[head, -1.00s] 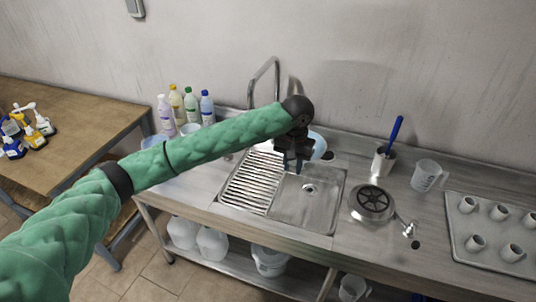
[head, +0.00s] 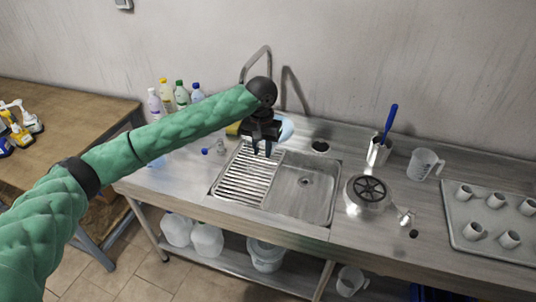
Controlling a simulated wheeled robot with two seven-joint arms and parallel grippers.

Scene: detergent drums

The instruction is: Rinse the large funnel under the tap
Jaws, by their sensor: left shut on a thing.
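My left gripper (head: 262,148) is above the sink's ribbed drainboard, its fingers pointing down. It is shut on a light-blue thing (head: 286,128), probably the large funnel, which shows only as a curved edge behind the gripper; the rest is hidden. The tap (head: 257,52) is a tall metal arch at the back of the counter, just behind and above the gripper; its lower part is hidden by my arm. The sink basin (head: 306,194) is to the right of the gripper and looks empty. I see no running water. My right gripper is not in view.
On the counter to the right are a round metal fitting (head: 368,192), a cup with a blue-handled brush (head: 380,150), a clear jug (head: 424,163) and a tray (head: 465,245) of small cups. Several bottles (head: 181,94) stand at the back left. White jugs (head: 207,239) are on the lower shelf.

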